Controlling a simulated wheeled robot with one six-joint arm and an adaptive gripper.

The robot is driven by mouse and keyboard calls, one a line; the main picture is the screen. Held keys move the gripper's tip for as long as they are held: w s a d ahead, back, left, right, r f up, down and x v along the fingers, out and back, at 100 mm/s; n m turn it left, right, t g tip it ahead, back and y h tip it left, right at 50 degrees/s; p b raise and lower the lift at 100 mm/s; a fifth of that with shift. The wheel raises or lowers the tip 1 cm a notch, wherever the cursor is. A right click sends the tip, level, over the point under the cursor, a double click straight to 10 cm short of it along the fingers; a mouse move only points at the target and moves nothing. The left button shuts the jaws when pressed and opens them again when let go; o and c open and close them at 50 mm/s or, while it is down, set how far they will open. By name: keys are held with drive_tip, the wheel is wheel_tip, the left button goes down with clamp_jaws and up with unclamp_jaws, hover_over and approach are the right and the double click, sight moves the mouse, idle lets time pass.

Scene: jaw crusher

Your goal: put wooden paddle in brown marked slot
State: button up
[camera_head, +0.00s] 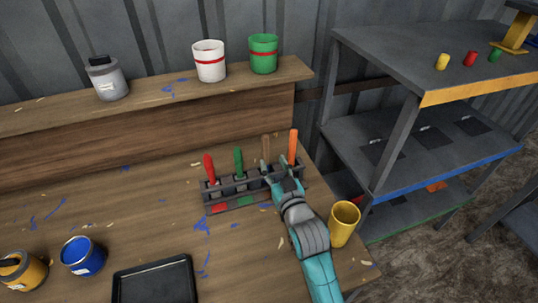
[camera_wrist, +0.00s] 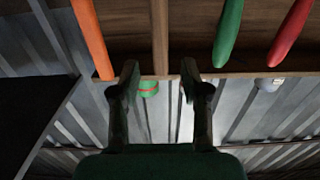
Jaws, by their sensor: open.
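The wooden paddle (camera_head: 265,146) stands upright in the dark slotted rack (camera_head: 211,197) on the workbench, between the green and orange tools. In the wrist view the wooden paddle (camera_wrist: 160,35) lines up with the gap between my fingers. My gripper (camera_head: 276,168) is open, with its fingertips at the rack near the paddle. The gripper also shows in the wrist view (camera_wrist: 160,78), with no visible contact on the paddle. Red and green marks show on the rack's front; my gripper hides the part below the paddle, so no brown mark is visible.
A red tool (camera_head: 209,167), green tool (camera_head: 239,160) and orange tool (camera_head: 293,145) stand in the rack close by. A yellow cup (camera_head: 343,222) stands right of my arm. A black tray (camera_head: 155,282) lies at the front. A grey shelf (camera_head: 400,140) stands right.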

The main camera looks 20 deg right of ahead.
drive_tip(key=shift+s, duration=2.7)
